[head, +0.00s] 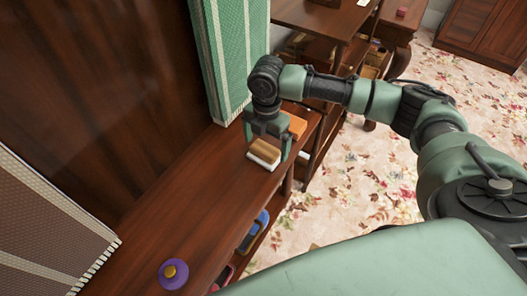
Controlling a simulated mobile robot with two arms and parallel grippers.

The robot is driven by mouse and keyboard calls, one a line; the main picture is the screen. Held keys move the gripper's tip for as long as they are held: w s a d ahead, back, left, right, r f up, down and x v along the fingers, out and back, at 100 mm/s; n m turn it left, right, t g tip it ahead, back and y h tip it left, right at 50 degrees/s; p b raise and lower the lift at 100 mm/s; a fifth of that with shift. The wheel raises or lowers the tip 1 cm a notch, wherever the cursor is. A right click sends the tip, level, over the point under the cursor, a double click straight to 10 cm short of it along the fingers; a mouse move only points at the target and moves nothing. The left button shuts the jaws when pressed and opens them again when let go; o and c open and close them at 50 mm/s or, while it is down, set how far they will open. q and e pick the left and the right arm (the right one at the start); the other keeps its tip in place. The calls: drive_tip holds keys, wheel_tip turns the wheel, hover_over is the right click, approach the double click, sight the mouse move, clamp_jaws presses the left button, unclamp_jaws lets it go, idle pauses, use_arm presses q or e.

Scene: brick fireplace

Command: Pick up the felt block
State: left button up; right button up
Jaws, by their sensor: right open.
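The felt block (263,157), brown on top with a pale, whitish lower part, lies on the dark wooden shelf top near its front edge. My right gripper (268,146) reaches in from the right and points down over the block. Its jaws are open, with a finger at either side of the block's far part. I cannot tell whether the fingers touch it. My left gripper is not in view.
An orange item (297,125) lies just behind my right gripper. A green striped upright panel (232,50) stands close behind it. A purple disc with a yellow centre (173,274) lies nearer. Blue items (254,232) sit on the lower shelf. Shelf top between disc and block is clear.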

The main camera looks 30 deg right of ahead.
sight(265, 148)
wheel_tip(265, 148, down, 3)
drive_tip(key=shift+a+r, duration=0.1)
drive_tip(key=shift+a, duration=0.05)
drive_tip(key=shift+f, duration=0.3)
drive_tip(key=c, duration=1)
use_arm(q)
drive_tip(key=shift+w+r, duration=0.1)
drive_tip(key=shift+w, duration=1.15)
use_arm(e)
drive_tip(key=shift+c, duration=1)
drive_tip(key=shift+w+r, duration=0.1)
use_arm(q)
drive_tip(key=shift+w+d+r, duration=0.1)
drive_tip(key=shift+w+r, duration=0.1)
use_arm(e)
wheel_tip(265, 148, up, 20)
